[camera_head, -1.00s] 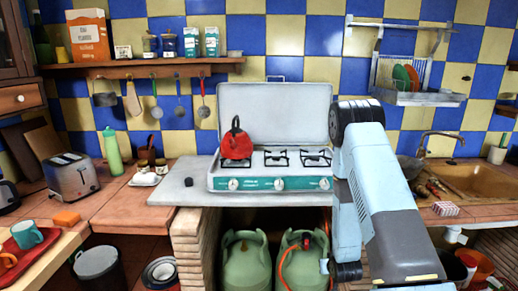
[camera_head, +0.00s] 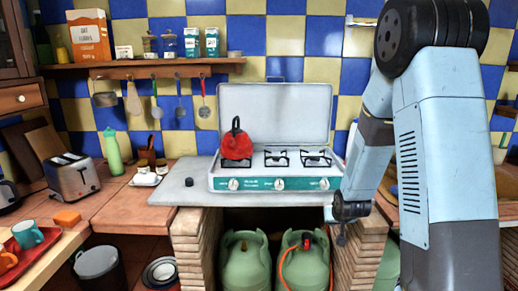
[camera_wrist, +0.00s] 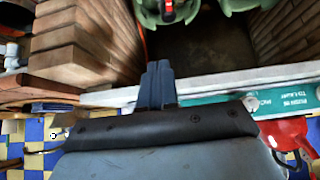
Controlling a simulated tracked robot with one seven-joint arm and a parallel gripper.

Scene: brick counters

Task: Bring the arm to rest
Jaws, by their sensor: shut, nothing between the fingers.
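My arm stands large at the right of the head view, its upper part raised and its forearm hanging down. The wrist view is turned over, with the stove's green front panel (camera_wrist: 290,106) just beyond the fingers.
A red kettle (camera_head: 236,146) sits on the stove's left burner. Green gas cylinders (camera_head: 246,262) stand below, beside a brick pillar (camera_head: 360,250). A toaster (camera_head: 73,177) and a green bottle (camera_head: 113,152) stand on the left counter. My arm hides most of the sink area.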

